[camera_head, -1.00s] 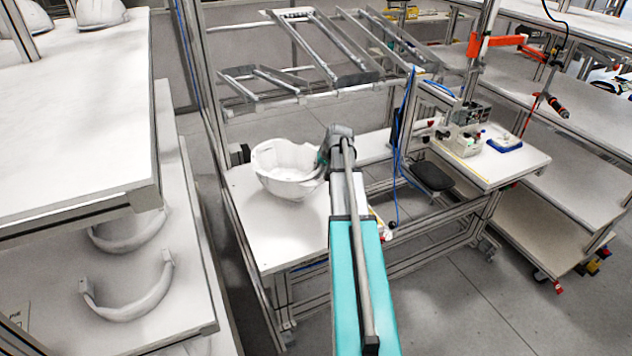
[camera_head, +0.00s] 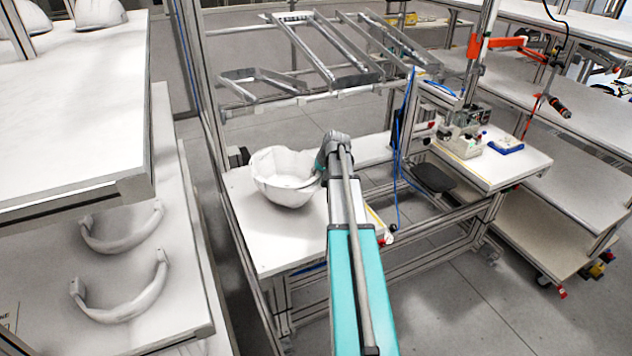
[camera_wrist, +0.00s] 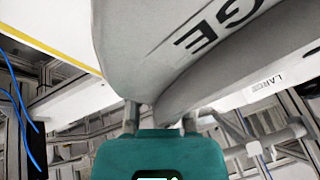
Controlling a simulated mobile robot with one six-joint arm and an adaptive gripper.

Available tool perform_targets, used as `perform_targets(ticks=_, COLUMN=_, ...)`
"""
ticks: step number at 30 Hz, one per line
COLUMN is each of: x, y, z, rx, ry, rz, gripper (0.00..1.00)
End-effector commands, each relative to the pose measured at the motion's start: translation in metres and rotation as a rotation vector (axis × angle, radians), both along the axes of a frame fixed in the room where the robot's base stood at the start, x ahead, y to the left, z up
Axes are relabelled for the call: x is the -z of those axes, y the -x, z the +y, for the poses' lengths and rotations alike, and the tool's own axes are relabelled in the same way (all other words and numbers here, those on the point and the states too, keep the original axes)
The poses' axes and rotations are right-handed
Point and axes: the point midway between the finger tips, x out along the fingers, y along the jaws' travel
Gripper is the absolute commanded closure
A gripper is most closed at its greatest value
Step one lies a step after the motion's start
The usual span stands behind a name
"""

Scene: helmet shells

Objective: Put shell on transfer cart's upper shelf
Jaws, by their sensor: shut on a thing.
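The white helmet shell (camera_head: 285,180) is bowl-shaped with its opening facing up, at or just over the white table (camera_head: 262,240) in the head view. I cannot tell whether it touches the table. My gripper (camera_head: 322,170) is shut on the shell's right rim. In the wrist view the shell (camera_wrist: 190,50) fills the upper middle, with dark letters "GE" on it, and my gripper's fingers (camera_wrist: 160,118) are at its edge. The transfer cart on the left appears to have a bare white upper shelf (camera_head: 70,130) with other shells (camera_head: 100,12) at its back.
Curved white bands (camera_head: 125,290) lie on the lower shelf at left. A metal rack (camera_head: 310,50) rises behind the table. Blue cables (camera_head: 402,140) hang to the right. A workbench (camera_head: 500,165) with a fixture and an orange tool arm (camera_head: 505,42) stand further right.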

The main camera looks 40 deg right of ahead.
Motion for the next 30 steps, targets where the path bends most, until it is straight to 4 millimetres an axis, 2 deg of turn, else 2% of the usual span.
perform_targets(ticks=3, x=0.0087, y=-0.0003, z=0.0002, rx=0.001, ry=-0.001, rz=-0.001, gripper=1.0)
perform_targets(ticks=20, x=0.0127, y=-0.0005, z=0.0009, rx=0.0, ry=-0.001, rz=-0.001, gripper=1.0)
perform_targets(ticks=21, x=0.0115, y=-0.0005, z=0.0008, rx=-0.001, ry=0.0, rz=0.0, gripper=0.65)
perform_targets(ticks=25, x=0.0113, y=-0.0005, z=0.0009, rx=-0.001, ry=0.0, rz=-0.001, gripper=0.41)
perform_targets(ticks=26, x=0.0113, y=-0.0005, z=0.0009, rx=-0.002, ry=-0.001, rz=0.0, gripper=0.38)
perform_targets(ticks=30, x=0.0113, y=-0.0006, z=0.001, rx=-0.002, ry=-0.001, rz=0.0, gripper=0.38)
